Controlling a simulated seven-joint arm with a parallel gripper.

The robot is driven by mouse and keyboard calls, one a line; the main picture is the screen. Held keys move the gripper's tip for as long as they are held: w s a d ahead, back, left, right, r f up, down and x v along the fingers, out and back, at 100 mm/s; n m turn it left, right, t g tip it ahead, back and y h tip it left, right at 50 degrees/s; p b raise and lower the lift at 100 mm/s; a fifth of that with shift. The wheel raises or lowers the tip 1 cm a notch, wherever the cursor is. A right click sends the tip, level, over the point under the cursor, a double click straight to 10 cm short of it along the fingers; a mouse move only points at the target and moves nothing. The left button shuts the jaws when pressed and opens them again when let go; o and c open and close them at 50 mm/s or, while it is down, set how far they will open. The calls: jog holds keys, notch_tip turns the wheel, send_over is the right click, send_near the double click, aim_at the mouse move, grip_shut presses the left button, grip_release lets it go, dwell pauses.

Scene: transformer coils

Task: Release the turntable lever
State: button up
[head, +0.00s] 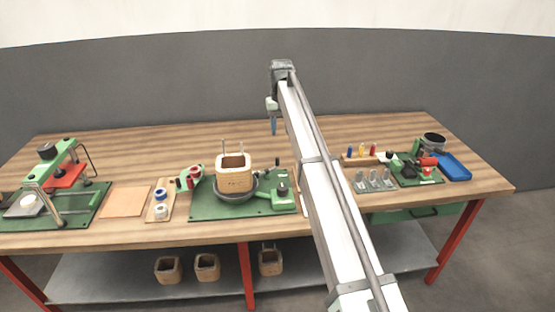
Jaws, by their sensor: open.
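The turntable (222,197) is a dark round disc on a green baseplate (220,212) near the table's front. A square wooden coil former (233,180) sits on it, with thin upright rods at its top. A green block with a dark knob (282,190) stands at the turntable's right side; it looks like the lever's mount, but the lever's exact shape and position are too small to tell. My gripper (273,129) is open and empty, pointing down behind and above the turntable, apart from it. My arm crosses the view to the right of the baseplate and hides part of the table.
Left of the turntable are a small tray with spools (160,206), a flat wooden board (126,201) and a green press (62,180). Right of my arm are metal clips (374,181), a green fixture (418,172) and a blue tray (455,167). The table's back is clear.

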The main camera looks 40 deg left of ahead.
aim_at(277, 158)
jog(key=f, duration=0.9)
jog(key=a+f, duration=0.1)
jog(key=f, duration=0.3)
jog(key=shift+s+f, duration=0.3)
jog(key=shift+s, duration=0.05)
grip_shut()
